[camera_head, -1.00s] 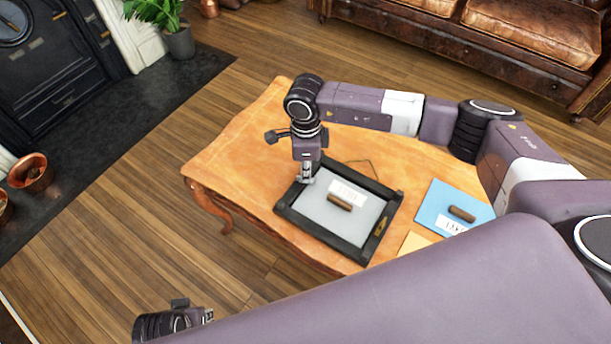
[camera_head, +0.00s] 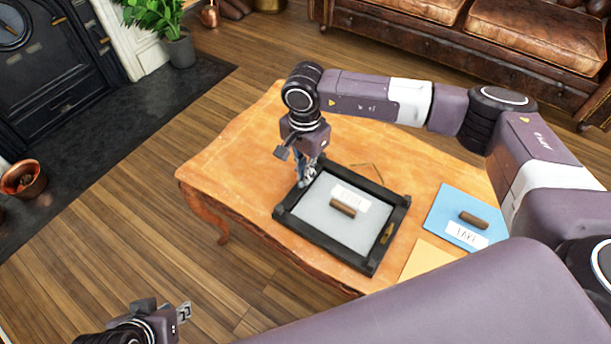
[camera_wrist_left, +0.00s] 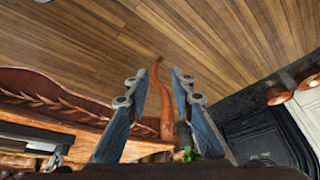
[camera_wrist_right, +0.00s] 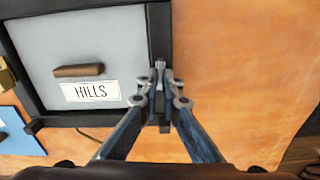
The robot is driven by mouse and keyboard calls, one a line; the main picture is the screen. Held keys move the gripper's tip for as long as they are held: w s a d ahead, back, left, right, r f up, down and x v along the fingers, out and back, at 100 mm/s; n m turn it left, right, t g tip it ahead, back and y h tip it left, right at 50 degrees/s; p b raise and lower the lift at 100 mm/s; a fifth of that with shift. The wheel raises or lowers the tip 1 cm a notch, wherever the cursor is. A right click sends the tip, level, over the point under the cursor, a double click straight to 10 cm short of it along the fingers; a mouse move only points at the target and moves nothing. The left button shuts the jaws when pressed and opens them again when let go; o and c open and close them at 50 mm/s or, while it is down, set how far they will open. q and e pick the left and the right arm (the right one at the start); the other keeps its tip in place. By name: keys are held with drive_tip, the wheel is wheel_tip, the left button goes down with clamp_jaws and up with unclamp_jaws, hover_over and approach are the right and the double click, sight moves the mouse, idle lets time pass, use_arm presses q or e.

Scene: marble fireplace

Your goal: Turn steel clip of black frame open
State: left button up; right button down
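The black frame (camera_head: 340,262) lies face down on the wooden table, its grey back panel (camera_head: 318,207) bearing a brown handle and a label reading HILLS in the right wrist view (camera_wrist_right: 88,92). My right gripper (camera_head: 303,180) is at the frame's left rim. In the right wrist view (camera_wrist_right: 161,88) its fingers are closed together over the rim, with a thin grey piece between them, apparently the steel clip, mostly hidden. A brass clip (camera_head: 388,234) sits on the opposite rim. My left gripper (camera_head: 183,312) is open and empty, off the table, also in the left wrist view (camera_wrist_left: 152,82).
A blue panel (camera_head: 446,208) with a brown handle and LAKE label lies right of the frame. A yellow-orange sheet (camera_head: 424,259) lies near it. The table's left part (camera_head: 232,160) is clear. A leather sofa, a plant and copper pots stand around on the floor.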

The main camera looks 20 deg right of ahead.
use_arm(q)
drive_tip(key=shift+w+d+r+t+h, duration=0.1)
drive_tip(key=shift+w+d+r+t, duration=0.2)
drive_tip(key=shift+w, duration=0.5)
drive_tip(key=shift+w+d+r+t+h, duration=0.15)
drive_tip(key=shift+w+r+t, duration=0.25)
drive_tip(key=shift+w, duration=0.35)
drive_tip(key=shift+w+d+r+t+h, duration=0.1)
drive_tip(key=shift+w+d+r+t, duration=0.25)
drive_tip(key=shift+w, duration=0.45)
use_arm(e)
drive_tip(key=shift+w+n, duration=0.1)
drive_tip(key=shift+n, duration=0.6)
use_arm(q)
drive_tip(key=shift+a+f, duration=0.1)
drive_tip(key=shift+f, duration=0.05)
drive_tip(key=shift+b, duration=0.3)
use_arm(e)
drive_tip(key=c, duration=2.2)
unclamp_jaws()
drive_tip(key=shift+o, duration=0.2)
wheel_tip(320, 180, up, 12)
